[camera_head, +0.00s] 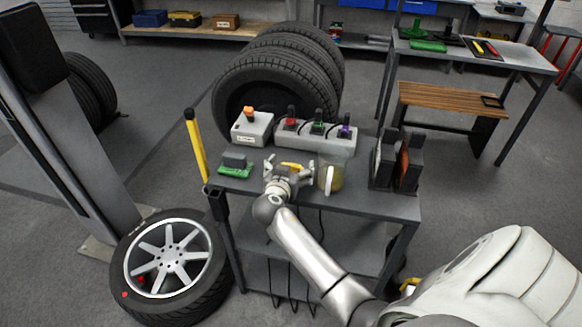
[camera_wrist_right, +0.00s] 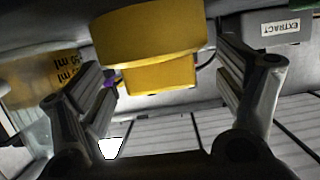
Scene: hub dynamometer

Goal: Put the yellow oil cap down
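The yellow oil cap (camera_head: 292,166) shows as a small yellow patch at my right gripper (camera_head: 288,172), over the top of the dark cart (camera_head: 375,203). In the right wrist view the cap (camera_wrist_right: 150,42) is large, with a wide round top part and a narrower block below. My right gripper's fingers (camera_wrist_right: 168,88) stand wide apart, one on each side of the narrower block. Gaps show between the block and both fingers. Whether the cap rests on the cart top is hard to tell. My left gripper is not in view.
A beaker of yellow liquid (camera_head: 331,178) stands close to the right of the gripper. A green block (camera_head: 235,166) lies to the left. A white button box (camera_head: 252,130) and a grey block with coloured plugs (camera_head: 316,138) stand behind. A dark rack (camera_head: 396,162) stands at the right.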

